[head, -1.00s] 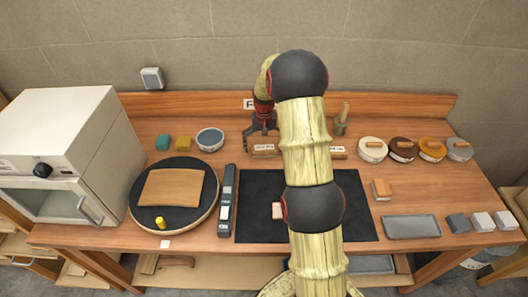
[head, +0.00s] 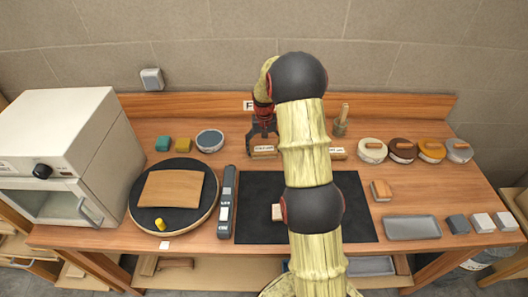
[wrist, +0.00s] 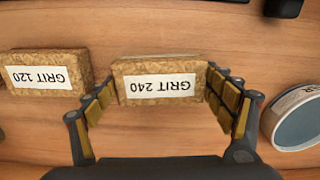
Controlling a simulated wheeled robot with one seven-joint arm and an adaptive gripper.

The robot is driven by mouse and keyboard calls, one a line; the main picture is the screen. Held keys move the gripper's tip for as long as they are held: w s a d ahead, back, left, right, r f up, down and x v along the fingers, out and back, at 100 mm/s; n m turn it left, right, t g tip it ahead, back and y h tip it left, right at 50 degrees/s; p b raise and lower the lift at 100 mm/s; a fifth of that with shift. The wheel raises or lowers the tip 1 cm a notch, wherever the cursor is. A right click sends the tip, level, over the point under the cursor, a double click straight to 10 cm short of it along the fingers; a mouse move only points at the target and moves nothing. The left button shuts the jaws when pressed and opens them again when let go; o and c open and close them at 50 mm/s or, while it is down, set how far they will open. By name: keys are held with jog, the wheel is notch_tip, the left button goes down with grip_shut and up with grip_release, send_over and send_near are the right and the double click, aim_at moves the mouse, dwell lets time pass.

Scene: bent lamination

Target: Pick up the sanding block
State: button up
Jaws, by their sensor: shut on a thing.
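A brown, speckled sanding block labelled GRIT 240 (wrist: 160,67) sits between the fingers of my gripper (wrist: 165,98) in the wrist view. The fingers press on its two short ends. In the head view this block (head: 264,156) is near the back of the bench, under my gripper (head: 263,143); I cannot tell whether it is clear of the wood. A similar block labelled GRIT 120 (wrist: 46,56) lies beside it, apart from the fingers. In the head view only part of that second block (head: 338,158) shows beside my arm.
A blue-grey bowl (head: 210,140) stands left of my gripper; it also shows in the wrist view (wrist: 300,123). A cup with a tool (head: 341,127) and several round lidded pots (head: 402,151) stand to the right. A black mat (head: 355,215) lies in front.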

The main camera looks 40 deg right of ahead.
aim_at(264, 149)
jog(key=shift+r, duration=0.1)
jog(key=shift+c, duration=0.3)
jog(key=shift+r, duration=0.25)
notch_tip(264, 149, up, 3)
jog(key=shift+s+r+p, duration=0.1)
jog(key=shift+s+p, duration=0.05)
jog(key=shift+p, duration=0.35)
jog(key=s+a+r+p, duration=0.1)
jog(key=s+a+r, duration=0.2)
jog(key=s+r, duration=0.6)
jog(key=shift+s+p, duration=0.35)
jog(key=shift+s, duration=1.8)
jog(key=shift+a, duration=0.1)
